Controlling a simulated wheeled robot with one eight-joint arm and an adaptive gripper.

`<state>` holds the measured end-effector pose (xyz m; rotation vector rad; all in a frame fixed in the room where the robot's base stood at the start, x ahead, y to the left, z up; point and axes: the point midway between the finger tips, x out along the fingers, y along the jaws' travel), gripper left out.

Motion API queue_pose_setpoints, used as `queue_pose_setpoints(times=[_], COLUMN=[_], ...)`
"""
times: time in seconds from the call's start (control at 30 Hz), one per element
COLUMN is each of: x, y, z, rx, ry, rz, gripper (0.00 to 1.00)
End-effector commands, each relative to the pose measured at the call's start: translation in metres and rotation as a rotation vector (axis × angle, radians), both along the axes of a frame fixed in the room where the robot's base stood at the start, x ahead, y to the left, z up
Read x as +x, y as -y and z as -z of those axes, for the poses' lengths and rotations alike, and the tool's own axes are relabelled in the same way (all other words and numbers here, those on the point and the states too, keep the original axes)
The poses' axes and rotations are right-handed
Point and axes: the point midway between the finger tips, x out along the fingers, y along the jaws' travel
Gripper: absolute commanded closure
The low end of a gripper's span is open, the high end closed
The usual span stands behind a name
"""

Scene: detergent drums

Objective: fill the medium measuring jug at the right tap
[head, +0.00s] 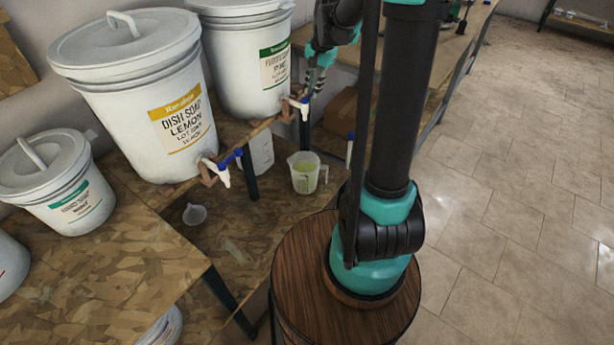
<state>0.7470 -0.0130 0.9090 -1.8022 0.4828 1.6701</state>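A clear measuring jug (305,174) with a handle stands upright on the lower board, below the right tap (302,105), and holds yellow-green liquid. It looks like the middle one of three vessels by size. The right tap has a white spout and blue handle and sits at the foot of the drum with the green label (262,62). No stream from its spout can be made out. My gripper (315,82) is just above and beside this tap, partly hidden by my arm. Its fingers are too small to tell open from shut, and contact with the tap is unclear.
The lemon dish soap drum (135,95) has the left tap (222,168). A small cup (195,214) and a larger whitish jug (262,152) stand on the lower board. A smaller drum (58,185) is at left. A blue-topped white item (350,148) shows beside my arm. Floor at right is clear.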

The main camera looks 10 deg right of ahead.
Motion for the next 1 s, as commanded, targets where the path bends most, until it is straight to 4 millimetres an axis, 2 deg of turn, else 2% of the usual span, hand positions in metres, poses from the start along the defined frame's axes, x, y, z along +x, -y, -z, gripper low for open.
queue_pose_setpoints(times=[0.03, 0.1, 0.13, 0.83, 0.87, 1.0], x=[0.0032, 0.0029, 0.0025, 0.0036, 0.0035, 0.0034], y=[0.0024, 0.0022, 0.002, -0.0022, -0.0023, -0.0023], z=[-0.0001, -0.0001, 0.0, -0.0002, -0.0002, -0.0002], rx=[-0.004, -0.004, -0.003, -0.001, -0.001, -0.001], ry=[0.006, 0.006, 0.005, 0.001, 0.001, 0.001], rz=[0.004, 0.003, 0.003, 0.001, 0.001, 0.001], gripper=[0.76, 0.67, 0.66, 0.66, 0.65, 0.49])
